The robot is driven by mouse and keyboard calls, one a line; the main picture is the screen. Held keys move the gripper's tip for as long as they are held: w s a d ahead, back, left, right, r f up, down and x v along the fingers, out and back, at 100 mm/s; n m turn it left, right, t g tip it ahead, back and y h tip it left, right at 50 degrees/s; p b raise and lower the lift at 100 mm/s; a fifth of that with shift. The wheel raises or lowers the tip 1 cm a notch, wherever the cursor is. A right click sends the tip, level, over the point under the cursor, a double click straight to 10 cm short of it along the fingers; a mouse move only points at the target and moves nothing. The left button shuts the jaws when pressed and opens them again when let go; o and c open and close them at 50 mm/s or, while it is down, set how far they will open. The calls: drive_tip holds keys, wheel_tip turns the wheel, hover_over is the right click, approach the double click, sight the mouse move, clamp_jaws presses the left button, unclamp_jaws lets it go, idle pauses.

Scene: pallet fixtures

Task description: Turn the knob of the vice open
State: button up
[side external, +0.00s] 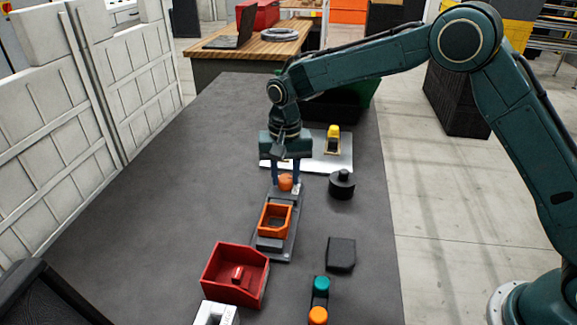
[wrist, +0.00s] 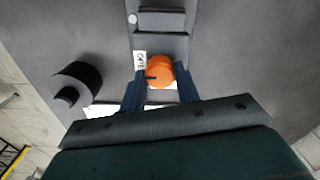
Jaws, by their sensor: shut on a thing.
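The vice (side external: 268,243) is a grey fixture on the dark table, with an orange part (side external: 275,219) between its jaws. Its orange knob (side external: 285,183) is at the far end of the vice. My gripper (side external: 286,185) points down over the knob, with its two blue fingers on either side of it. In the wrist view the orange knob (wrist: 159,70) sits between the fingertips, and a small white label (wrist: 140,61) is beside it. The fingers are shut on the knob. The vice body (wrist: 160,42) shows only in part in the wrist view.
A black round stepped part (side external: 342,185) stands right of the knob. A white plate (side external: 335,163) with a yellow item (side external: 333,135) lies behind. A red bin (side external: 236,275), a black block (side external: 341,254) and teal and orange buttons (side external: 320,300) are nearer. The left of the table is clear.

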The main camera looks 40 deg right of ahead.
sight(285, 177)
idle(0.4)
drive_tip(key=o, duration=1)
drive_tip(key=shift+c, duration=0.2)
drive_tip(key=shift+r, duration=0.15)
wheel_tip(285, 177, up, 14)
